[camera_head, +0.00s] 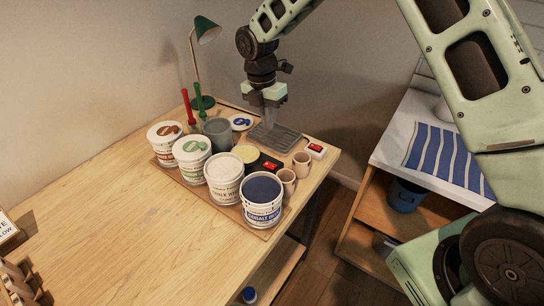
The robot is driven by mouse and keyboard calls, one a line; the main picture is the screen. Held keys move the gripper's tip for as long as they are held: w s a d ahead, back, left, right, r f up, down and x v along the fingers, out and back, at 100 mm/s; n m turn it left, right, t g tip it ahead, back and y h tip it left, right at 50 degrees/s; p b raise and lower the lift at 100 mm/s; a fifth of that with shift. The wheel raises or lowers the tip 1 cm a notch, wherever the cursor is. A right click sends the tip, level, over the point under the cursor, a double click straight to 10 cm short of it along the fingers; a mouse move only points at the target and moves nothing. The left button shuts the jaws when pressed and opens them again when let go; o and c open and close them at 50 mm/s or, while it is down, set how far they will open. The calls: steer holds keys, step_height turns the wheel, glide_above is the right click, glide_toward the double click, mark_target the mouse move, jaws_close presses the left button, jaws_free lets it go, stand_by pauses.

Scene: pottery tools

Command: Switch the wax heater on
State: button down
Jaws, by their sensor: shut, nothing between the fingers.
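The wax heater seems to be the low black unit (268,164) with a red switch on its front, beside a round pan of pale yellow wax (245,154). It sits among pots near the table's right end. The switch's position is too small to tell. My gripper (269,123) points down, shut and empty, behind the heater, above or near a grey ribbed tray (276,138). I cannot tell whether the fingertips touch the tray. A small white box (316,150) with another red switch lies to the right, apart from my gripper.
Labelled tubs, including a blue one (262,197) and a white one (224,176), stand in front and left of the heater. Two beige cups (301,164) stand at its right. A grey pot (219,133) and green lamp (206,31) are behind.

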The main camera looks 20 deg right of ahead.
mark_target(274, 166)
steer(key=shift+f, duration=0.1)
steer(key=f+p, duration=0.2)
steer(key=f, duration=0.2)
steer(key=s+f+p, duration=0.1)
steer(key=f+p, duration=0.1)
steer(key=f, duration=0.3)
steer(key=d+f+p, duration=0.1)
steer(key=f+p, duration=0.1)
steer(key=f, duration=0.2)
steer(key=shift+s+f+p, duration=0.25)
steer(key=shift+f+p, duration=0.1)
